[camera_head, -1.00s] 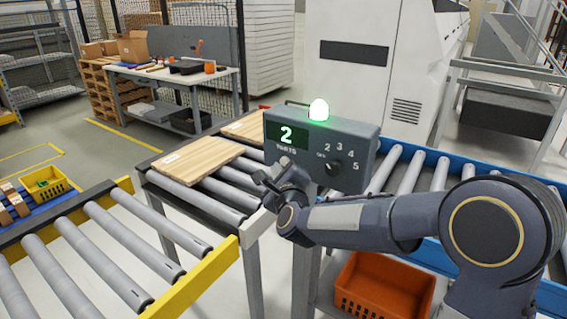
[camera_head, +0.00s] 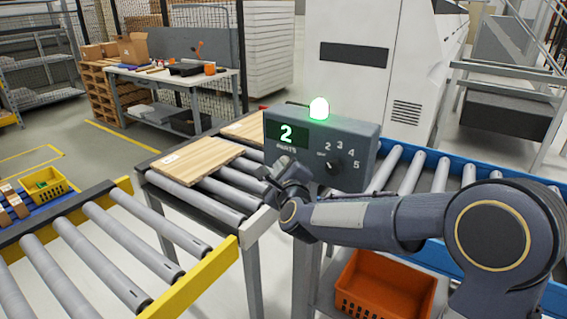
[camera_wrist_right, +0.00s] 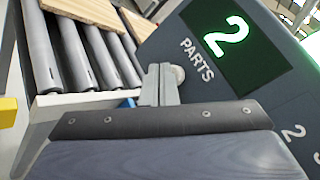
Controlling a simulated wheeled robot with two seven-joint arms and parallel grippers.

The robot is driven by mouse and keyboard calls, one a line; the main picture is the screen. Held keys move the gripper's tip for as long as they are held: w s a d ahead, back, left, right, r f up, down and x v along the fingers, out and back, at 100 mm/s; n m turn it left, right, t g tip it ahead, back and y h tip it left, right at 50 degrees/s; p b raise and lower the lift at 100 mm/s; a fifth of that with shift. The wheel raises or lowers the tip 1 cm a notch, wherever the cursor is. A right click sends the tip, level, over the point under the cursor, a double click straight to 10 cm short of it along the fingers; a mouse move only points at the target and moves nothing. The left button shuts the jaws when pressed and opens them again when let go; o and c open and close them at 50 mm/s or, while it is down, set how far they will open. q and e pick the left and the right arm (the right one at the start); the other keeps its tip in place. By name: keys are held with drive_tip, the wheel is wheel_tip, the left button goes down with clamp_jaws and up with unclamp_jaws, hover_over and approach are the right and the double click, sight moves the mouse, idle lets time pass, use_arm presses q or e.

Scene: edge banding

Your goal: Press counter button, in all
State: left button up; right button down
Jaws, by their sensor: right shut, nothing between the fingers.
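The grey counter box (camera_head: 350,150) stands at the middle of the head view, with a lit green lamp (camera_head: 319,109) on top. Its display (camera_head: 286,135) reads a green 2 above the word PARTS, and a dial (camera_head: 334,167) is at its right. My right gripper (camera_head: 272,172) is shut and empty, at the box's lower left front. In the right wrist view, the fingers (camera_wrist_right: 160,84) are together beside a pale round button (camera_wrist_right: 178,74) below the display. I cannot tell whether they touch it. My left gripper is not in view.
Wooden boards (camera_head: 197,160) lie on the roller conveyor (camera_head: 215,197) left of the box. A yellow-edged conveyor (camera_head: 110,250) is at front left. An orange crate (camera_head: 385,285) sits below my right arm. A workbench (camera_head: 175,80) stands at the back.

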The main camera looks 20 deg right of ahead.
drive_tip(key=shift+w+d+b, duration=0.3)
drive_tip(key=shift+d+b, duration=0.1)
drive_tip(key=shift+b, duration=0.05)
idle(0.6)
drive_tip(key=shift+s+a, duration=0.55)
drive_tip(key=shift+a, duration=0.15)
drive_tip(key=s+a, duration=0.1)
drive_tip(key=a, duration=0.1)
drive_tip(key=s+a, duration=0.2)
idle(0.6)
idle(0.6)
